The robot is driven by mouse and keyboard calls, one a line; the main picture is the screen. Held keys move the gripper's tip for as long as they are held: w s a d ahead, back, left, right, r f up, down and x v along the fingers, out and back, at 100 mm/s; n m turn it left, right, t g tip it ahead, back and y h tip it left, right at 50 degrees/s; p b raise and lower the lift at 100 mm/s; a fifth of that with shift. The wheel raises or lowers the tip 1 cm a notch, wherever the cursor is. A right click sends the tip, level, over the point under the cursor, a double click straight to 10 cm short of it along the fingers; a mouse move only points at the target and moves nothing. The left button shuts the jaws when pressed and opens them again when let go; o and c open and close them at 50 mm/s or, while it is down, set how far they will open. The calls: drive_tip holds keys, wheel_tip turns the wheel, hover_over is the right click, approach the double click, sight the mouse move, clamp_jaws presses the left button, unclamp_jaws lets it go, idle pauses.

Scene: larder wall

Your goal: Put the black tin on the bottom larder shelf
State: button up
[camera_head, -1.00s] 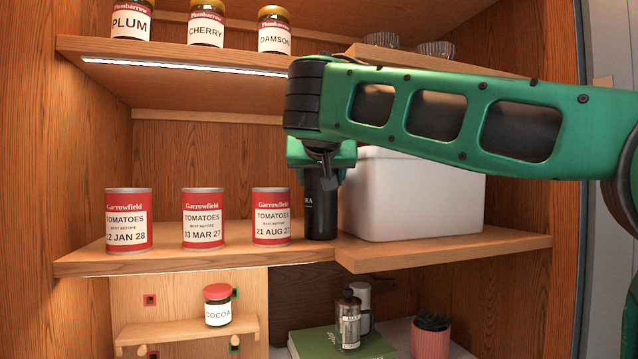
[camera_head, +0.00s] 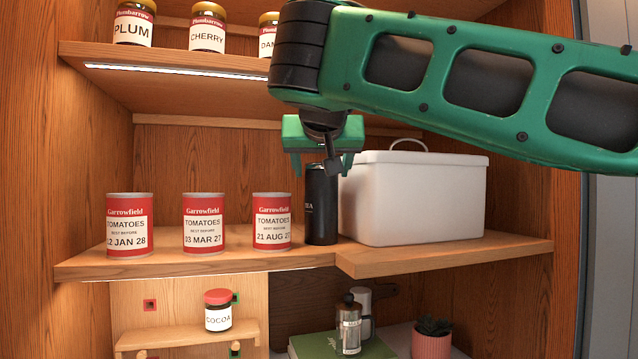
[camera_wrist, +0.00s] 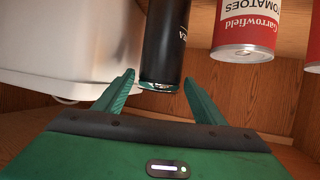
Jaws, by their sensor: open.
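The black tin (camera_head: 321,210) stands upright on the larder shelf (camera_head: 200,258), between the right-hand tomato can and the white bin.
Red tomato cans (camera_head: 203,224) stand left of the tin. A white lidded bin (camera_head: 415,200) stands close on its right. Jam jars (camera_head: 207,30) are on the shelf above.

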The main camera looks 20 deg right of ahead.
drive_tip(key=v, duration=0.3)
drive_tip(key=shift+s, duration=0.15)
drive_tip(key=shift+s+a+r, duration=0.1)
drive_tip(key=shift+s+r, duration=0.05)
drive_tip(key=shift+s, duration=0.1)
